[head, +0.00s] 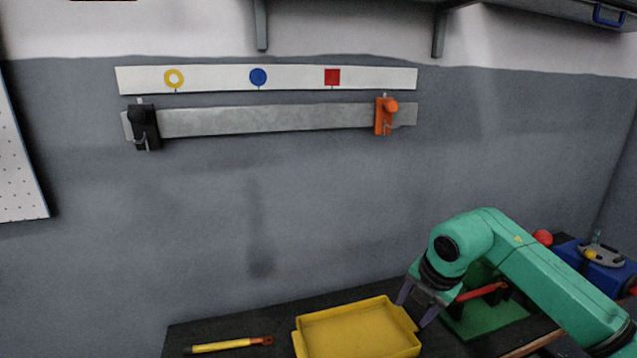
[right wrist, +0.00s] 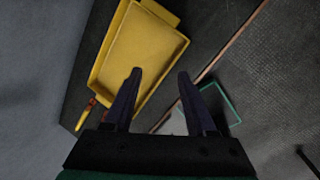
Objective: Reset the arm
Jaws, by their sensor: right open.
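My right arm is green and reaches in from the right in the head view. Its gripper (head: 415,305) has two dark purple fingers, spread apart with nothing between them. It hangs at the right edge of the yellow tray (head: 360,332), pointing down. The right wrist view shows the same open fingers (right wrist: 160,75), with the left fingertip overlapping the empty tray (right wrist: 142,48) in the picture. I cannot tell the gap between fingertips and tray. My left gripper does not show.
A yellow-handled tool (head: 225,346) lies left of the tray. A green plate (head: 490,318) with a red handle lies behind my right arm, beside a blue box (head: 595,270). On the wall, a grey bar (head: 265,121) carries a black clamp (head: 143,125) and an orange clamp (head: 384,116).

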